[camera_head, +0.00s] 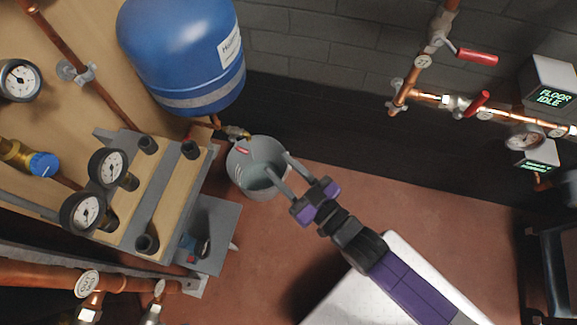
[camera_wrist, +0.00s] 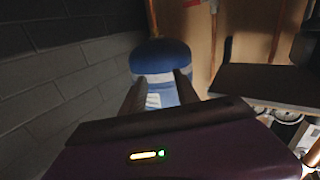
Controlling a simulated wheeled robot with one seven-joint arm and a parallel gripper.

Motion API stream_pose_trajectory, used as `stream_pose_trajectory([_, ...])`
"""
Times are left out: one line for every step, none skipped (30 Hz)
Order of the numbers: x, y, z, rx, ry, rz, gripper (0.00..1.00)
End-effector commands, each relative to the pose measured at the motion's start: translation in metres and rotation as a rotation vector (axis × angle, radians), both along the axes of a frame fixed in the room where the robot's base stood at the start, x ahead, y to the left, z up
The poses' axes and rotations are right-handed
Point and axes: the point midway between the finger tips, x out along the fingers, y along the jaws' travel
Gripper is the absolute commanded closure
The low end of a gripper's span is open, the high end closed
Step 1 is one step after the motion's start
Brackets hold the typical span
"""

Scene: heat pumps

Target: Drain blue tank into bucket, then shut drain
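The blue tank (camera_head: 185,55) with a white label hangs on the wooden panel at the upper left; it also shows ahead in the wrist view (camera_wrist: 160,55). A brass drain valve (camera_head: 235,132) sits on the copper pipe below it, with a small red part (camera_head: 243,150), probably its handle, just under it. The grey bucket (camera_head: 240,178) stands on the floor below the valve. Whether water is flowing is too small to tell. My gripper (camera_head: 278,164) is open and empty, its fingertips over the bucket's right side, apart from the valve. Its fingers also show in the wrist view (camera_wrist: 160,88).
A pump rack with gauges (camera_head: 107,165) stands left of the bucket. A brick wall (camera_head: 320,60) is behind. Copper pipes with red lever handles (camera_head: 477,57) run at the upper right. Red floor (camera_head: 250,255) is free below the bucket.

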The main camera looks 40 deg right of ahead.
Motion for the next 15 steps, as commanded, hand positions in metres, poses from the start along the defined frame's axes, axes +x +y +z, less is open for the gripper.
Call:
stream_pose_trajectory([-0.005,-0.001,0.004,0.007,0.002,-0.002,0.63])
stream_pose_trajectory([-0.007,-0.001,0.005,0.010,0.001,-0.003,0.63])
stream_pose_trajectory([-0.010,-0.001,0.007,0.013,0.001,-0.004,0.63])
stream_pose_trajectory([-0.012,-0.002,0.008,0.015,0.001,-0.005,0.63])
stream_pose_trajectory([-0.013,-0.002,0.009,0.017,0.000,-0.006,0.63])
stream_pose_trajectory([-0.014,-0.002,0.010,0.019,0.000,-0.006,0.63])
stream_pose_trajectory([-0.015,-0.002,0.010,0.020,0.000,-0.007,0.63])
stream_pose_trajectory([-0.015,-0.002,0.011,0.021,-0.001,-0.007,0.63])
stream_pose_trajectory([-0.016,-0.002,0.011,0.022,-0.001,-0.008,0.63])
stream_pose_trajectory([-0.016,-0.003,0.011,0.022,-0.001,-0.008,0.63])
stream_pose_trajectory([-0.016,-0.003,0.011,0.023,-0.001,-0.008,0.63])
stream_pose_trajectory([-0.016,-0.003,0.011,0.023,-0.001,-0.008,0.63])
stream_pose_trajectory([-0.016,-0.003,0.011,0.022,-0.001,-0.008,0.63])
stream_pose_trajectory([-0.016,-0.003,0.011,0.022,-0.001,-0.008,0.63])
stream_pose_trajectory([-0.016,-0.003,0.011,0.022,-0.001,-0.008,0.63])
